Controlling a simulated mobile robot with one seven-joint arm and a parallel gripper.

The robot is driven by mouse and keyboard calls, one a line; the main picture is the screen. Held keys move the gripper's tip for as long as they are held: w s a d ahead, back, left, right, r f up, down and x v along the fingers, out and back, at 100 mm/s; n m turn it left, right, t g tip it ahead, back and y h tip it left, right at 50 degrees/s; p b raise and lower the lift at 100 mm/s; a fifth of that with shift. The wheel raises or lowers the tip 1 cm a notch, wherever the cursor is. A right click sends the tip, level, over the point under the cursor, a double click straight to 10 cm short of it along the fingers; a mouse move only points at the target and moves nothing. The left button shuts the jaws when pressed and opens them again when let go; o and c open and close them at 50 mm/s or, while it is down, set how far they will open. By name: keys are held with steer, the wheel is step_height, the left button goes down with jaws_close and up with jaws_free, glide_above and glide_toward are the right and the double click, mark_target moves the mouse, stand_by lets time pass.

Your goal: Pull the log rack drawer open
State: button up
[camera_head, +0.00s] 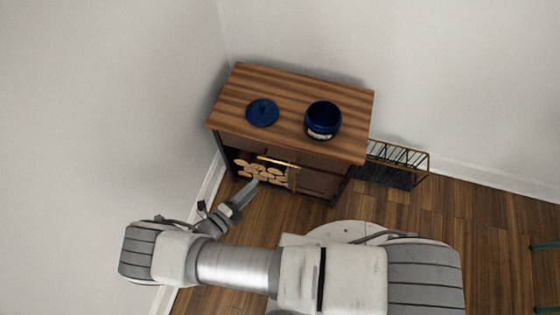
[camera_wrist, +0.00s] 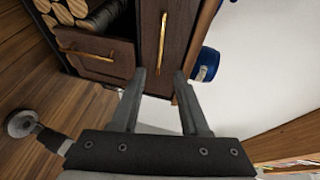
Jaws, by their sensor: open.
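The log rack (camera_head: 225,108) is a wooden cabinet with a striped top in the corner. Its upper drawer (camera_wrist: 180,35) shows in the wrist view as a dark brown front, and it looks shut. A brass bar handle (camera_wrist: 162,42) is on it; the handle also shows in the head view (camera_head: 277,162). My gripper (camera_wrist: 161,75) is open and empty, and its fingertips point at the drawer front. In the wrist view the handle's lower end appears between the fingertips; I cannot tell how far ahead it is. In the head view my gripper (camera_head: 254,184) is low before the logs.
Cut logs (camera_head: 262,173) fill the rack's left opening. A lower door (camera_wrist: 95,62) with its own brass handle (camera_wrist: 85,54) is beside them. A blue pot (camera_head: 322,119) and blue lid (camera_head: 262,112) rest on top. A wire rack (camera_head: 395,163) stands to the right.

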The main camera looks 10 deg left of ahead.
mark_target(279, 162)
steer(key=b+x, duration=0.1)
steer(key=x, duration=1.3)
steer(key=shift+b, duration=0.4)
jaws_close()
stand_by(0.5)
